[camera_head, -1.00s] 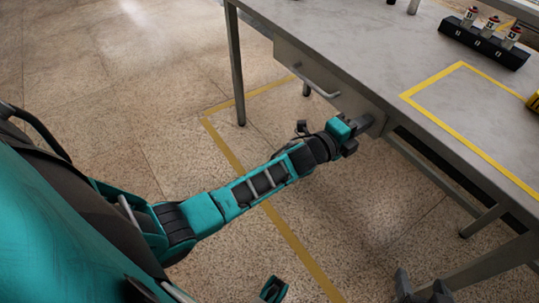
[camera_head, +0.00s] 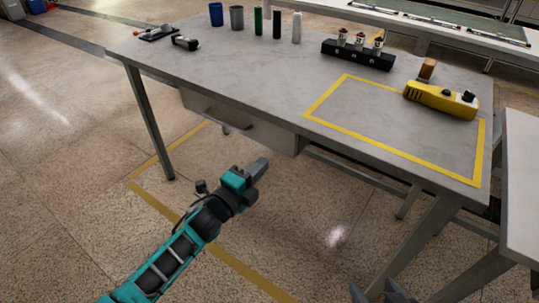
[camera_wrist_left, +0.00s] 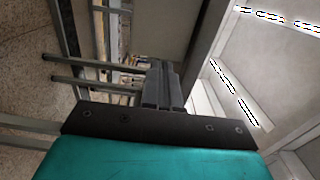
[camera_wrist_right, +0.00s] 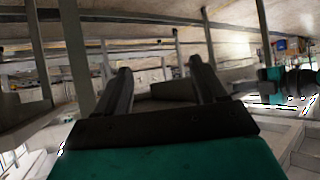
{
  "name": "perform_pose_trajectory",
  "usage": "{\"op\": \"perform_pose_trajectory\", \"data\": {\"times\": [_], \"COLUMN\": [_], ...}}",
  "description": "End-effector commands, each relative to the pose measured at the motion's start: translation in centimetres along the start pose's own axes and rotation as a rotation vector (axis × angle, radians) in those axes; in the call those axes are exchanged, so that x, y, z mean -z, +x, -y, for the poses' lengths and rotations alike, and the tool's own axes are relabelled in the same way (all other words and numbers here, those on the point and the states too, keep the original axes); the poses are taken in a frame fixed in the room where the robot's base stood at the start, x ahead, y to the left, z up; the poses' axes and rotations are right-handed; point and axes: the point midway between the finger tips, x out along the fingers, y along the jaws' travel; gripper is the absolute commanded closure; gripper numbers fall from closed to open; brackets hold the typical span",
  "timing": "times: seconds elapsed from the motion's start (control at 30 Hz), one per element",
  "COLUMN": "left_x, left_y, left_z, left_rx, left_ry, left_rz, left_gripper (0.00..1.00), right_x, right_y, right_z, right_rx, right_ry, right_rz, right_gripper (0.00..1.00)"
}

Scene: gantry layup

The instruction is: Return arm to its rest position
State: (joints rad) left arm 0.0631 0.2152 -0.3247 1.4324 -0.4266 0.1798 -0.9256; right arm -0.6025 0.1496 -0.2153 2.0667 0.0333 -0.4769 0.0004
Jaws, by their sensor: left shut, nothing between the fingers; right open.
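My left gripper (camera_head: 262,166) is shut and empty. It is in front of the grey table's drawer (camera_head: 240,124), a little below the tabletop in the head view, and appears clear of the drawer handle (camera_head: 222,121). Its closed fingers show in the left wrist view (camera_wrist_left: 162,84). My right gripper (camera_head: 382,291) is at the bottom edge of the head view, partly cut off. In the right wrist view its fingers (camera_wrist_right: 160,80) are apart with nothing between them. My left arm (camera_wrist_right: 285,78) shows at the right of that view.
The grey table (camera_head: 260,75) carries a yellow tool (camera_head: 440,99), a black rack (camera_head: 357,54) with small bottles, a blue cup (camera_head: 216,14) and several containers. Yellow tape (camera_head: 320,121) outlines a mostly bare area. Another table (camera_head: 520,180) stands at right. Open floor lies left.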

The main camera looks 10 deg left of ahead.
Motion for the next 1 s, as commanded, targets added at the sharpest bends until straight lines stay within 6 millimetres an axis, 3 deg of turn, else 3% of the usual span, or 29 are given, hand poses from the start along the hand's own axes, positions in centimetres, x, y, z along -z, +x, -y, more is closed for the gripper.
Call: {"op": "perform_pose_trajectory", "data": {"times": [0.2, 0.6, 0.67, 0.8, 0.87, 1.0], "left_x": [0.0, 0.1, 0.3, 1.1, 1.6, 3.1], "left_y": [-3.8, -6.0, -6.9, -11.2, -13.6, -18.5], "left_z": [0.0, 0.3, 0.6, 1.3, 1.4, 1.7], "left_rx": [-0.002, -0.016, -0.045, -0.153, -0.202, -0.284], "left_ry": [0.000, -0.057, -0.158, -0.583, -0.791, -1.213], "left_rz": [0.000, 0.015, 0.045, 0.184, 0.264, 0.448], "left_gripper": [1.00, 1.00, 1.00, 1.00, 1.00, 1.00], "right_x": [0.9, 2.1, 3.0, 5.2, 4.4, 5.4], "right_y": [-0.3, -0.7, -1.3, -3.1, -4.0, -5.4], "right_z": [-0.1, -0.2, -0.2, -0.7, -1.4, -1.9], "right_rx": [-0.001, -0.003, -0.004, -0.020, -0.040, -0.057], "right_ry": [-0.002, -0.007, -0.009, -0.014, -0.010, -0.015], "right_rz": [-0.006, -0.017, -0.019, -0.025, 0.003, 0.006], "right_gripper": [0.30, 0.30, 0.30, 0.30, 0.30, 0.30]}}
